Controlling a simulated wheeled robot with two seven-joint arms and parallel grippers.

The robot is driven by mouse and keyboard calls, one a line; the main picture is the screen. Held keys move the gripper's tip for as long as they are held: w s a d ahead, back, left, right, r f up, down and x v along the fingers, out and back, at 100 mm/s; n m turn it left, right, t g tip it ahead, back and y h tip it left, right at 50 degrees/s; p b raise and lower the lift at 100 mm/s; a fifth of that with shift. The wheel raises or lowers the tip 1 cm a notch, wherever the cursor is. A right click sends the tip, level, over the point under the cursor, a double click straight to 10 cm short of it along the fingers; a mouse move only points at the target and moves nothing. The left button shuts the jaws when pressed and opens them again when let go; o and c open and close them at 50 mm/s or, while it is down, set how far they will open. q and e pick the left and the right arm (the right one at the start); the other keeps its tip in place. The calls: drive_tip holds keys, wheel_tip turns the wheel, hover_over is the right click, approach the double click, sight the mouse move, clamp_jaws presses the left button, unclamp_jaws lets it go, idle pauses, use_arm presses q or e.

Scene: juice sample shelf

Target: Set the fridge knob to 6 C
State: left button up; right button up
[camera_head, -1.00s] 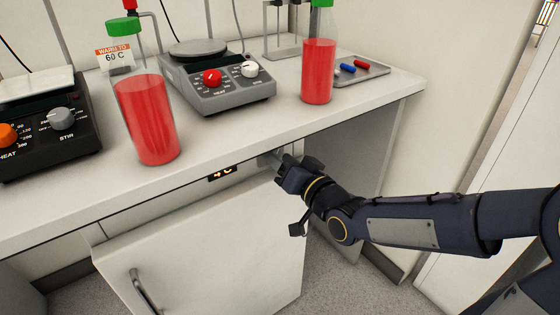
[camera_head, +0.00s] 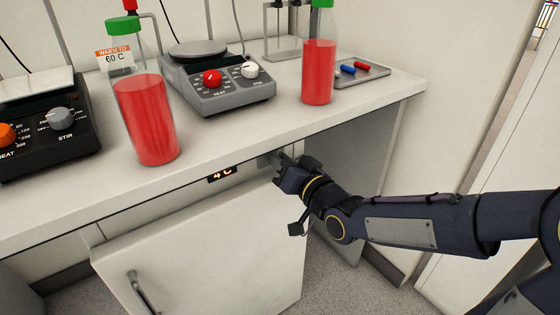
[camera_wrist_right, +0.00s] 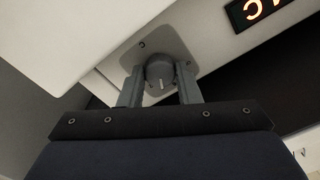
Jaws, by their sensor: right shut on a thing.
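My right gripper (camera_wrist_right: 160,80) is shut on the knob, one finger on each side. In the head view my right gripper (camera_head: 280,162) reaches to the panel under the bench edge and mostly hides the knob. The fridge display (camera_head: 222,174) reads 4 C in orange; part of it also shows in the right wrist view (camera_wrist_right: 258,10). My left gripper is not in view.
The fridge door (camera_head: 215,250) is below the panel. On the bench stand two red juice bottles (camera_head: 147,120) (camera_head: 318,72), a grey hot plate (camera_head: 220,85), a black one (camera_head: 45,130) and a tray (camera_head: 375,72). Open space lies right of the fridge.

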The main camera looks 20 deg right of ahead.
drive_tip(key=n+b, duration=0.2)
drive_tip(key=shift+f+b, duration=0.2)
drive_tip(key=shift+b, duration=0.1)
drive_tip(key=shift+r+n+b, duration=0.1)
drive_tip(key=shift+n+b, duration=1.15)
drive_tip(key=shift+n, duration=0.45)
drive_tip(key=o, duration=1)
drive_tip(key=shift+c, duration=0.2)
